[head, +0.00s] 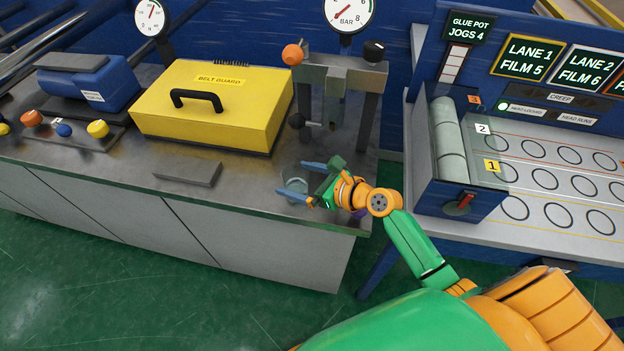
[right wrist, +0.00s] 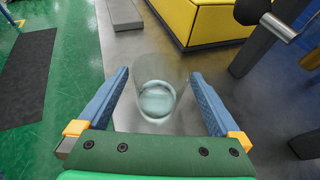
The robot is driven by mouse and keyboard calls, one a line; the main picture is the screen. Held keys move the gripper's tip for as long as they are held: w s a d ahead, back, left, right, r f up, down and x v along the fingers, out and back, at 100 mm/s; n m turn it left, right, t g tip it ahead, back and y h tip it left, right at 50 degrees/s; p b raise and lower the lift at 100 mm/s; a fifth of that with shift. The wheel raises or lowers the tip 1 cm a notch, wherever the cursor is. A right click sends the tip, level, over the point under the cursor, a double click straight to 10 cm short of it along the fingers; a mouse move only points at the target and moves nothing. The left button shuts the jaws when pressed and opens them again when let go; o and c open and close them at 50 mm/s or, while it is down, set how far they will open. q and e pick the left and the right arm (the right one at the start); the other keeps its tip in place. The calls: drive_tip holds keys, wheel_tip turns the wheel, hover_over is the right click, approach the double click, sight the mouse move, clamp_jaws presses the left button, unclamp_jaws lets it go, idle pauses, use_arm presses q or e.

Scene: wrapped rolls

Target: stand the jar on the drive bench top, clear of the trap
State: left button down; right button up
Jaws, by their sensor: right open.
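The jar (right wrist: 157,100) is clear, empty-looking glass. It shows between the fingers of my right gripper (right wrist: 160,78) in the right wrist view. The jar (head: 296,187) is faint and partly covered by the gripper in the head view. It appears upright on the drive bench top (head: 245,186), near the front right edge. My right gripper (head: 304,181) is open, with a blue finger on each side of the jar and gaps between. Which fixture is the trap I cannot tell. My left gripper is not in view.
A yellow belt guard (head: 210,105) and a dark post frame (head: 340,85) with knobs stand behind the jar. A flat grey block (head: 188,173) lies to its left, with bare bench between. A lane table (head: 560,190) with a blue roll tray (head: 455,190) is at right.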

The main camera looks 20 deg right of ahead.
drive_tip(key=v, duration=1.1)
drive_tip(key=shift+d, duration=0.1)
